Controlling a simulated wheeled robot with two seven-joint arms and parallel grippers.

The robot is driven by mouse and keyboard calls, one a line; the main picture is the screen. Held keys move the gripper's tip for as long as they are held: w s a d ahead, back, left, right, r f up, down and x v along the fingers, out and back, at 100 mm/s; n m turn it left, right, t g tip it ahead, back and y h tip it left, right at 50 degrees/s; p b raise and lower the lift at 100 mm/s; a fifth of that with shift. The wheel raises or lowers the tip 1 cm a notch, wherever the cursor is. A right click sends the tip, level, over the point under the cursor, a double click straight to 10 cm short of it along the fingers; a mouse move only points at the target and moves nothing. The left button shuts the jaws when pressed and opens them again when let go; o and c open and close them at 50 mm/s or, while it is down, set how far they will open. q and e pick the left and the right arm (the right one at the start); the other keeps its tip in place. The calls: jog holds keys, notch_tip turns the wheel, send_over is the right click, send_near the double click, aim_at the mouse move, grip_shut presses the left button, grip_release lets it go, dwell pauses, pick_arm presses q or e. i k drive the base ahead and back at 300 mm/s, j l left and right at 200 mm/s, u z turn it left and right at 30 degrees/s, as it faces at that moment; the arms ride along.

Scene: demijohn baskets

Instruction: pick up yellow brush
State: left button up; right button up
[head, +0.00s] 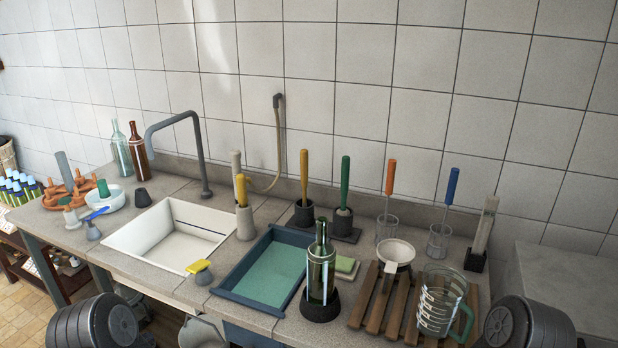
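A brush with a yellow handle (304,178) stands upright in a dark holder (303,213) behind the blue tray. A second, shorter yellow handle (241,190) stands in a grey holder (245,222) at the back right of the sink. A small yellow-topped piece (198,267) with a grey base lies at the front edge between sink and tray. I cannot tell which of these is the yellow brush. Neither gripper shows; only dark rounded parts of my arms show at the lower left and lower right.
A white sink (165,235) with a tall tap is at left. A blue tray (226,285), a green bottle (321,262), a wooden rack (372,310) and a glass jug (440,305) crowd the front. Green (345,182), orange (391,175) and blue (452,185) handles stand along the back.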

aim_at(304, 153)
jog(key=i+l, duration=0.15)
jog(key=i, duration=0.55)
jog(key=z, duration=1.3)
